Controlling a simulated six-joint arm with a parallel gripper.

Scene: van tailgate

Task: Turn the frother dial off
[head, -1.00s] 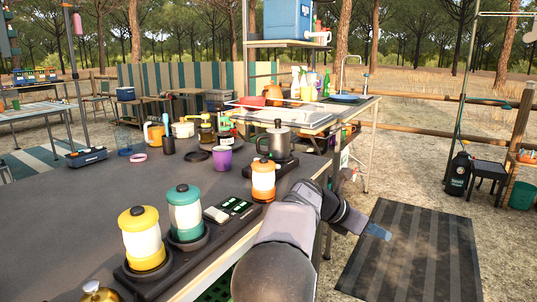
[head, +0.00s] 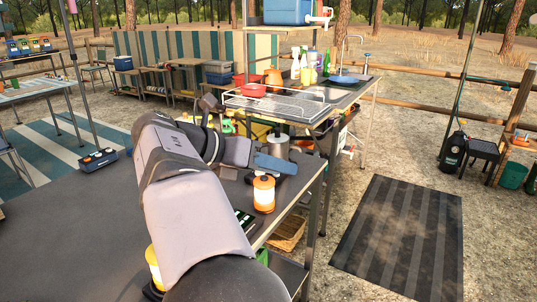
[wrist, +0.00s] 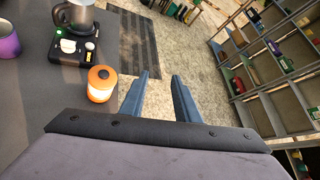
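The frother is a black base (wrist: 88,50) with a steel pitcher (wrist: 75,15) on it, at the upper left of the wrist view. A pale knob (wrist: 68,46), seemingly the dial, sits on the base's front beside a small green light (wrist: 59,31). I cannot read its setting. In the head view the pitcher (head: 277,146) shows partly behind my gripper (head: 290,163), and the dial is hidden. In the wrist view my gripper (wrist: 160,85) has its two blue fingers apart with nothing between them. The frother is left of and beyond the fingers.
A purple cup (wrist: 8,40) is left of the frother. A wire rack (head: 275,103) stands behind. A striped mat (head: 395,240) lies on the ground.

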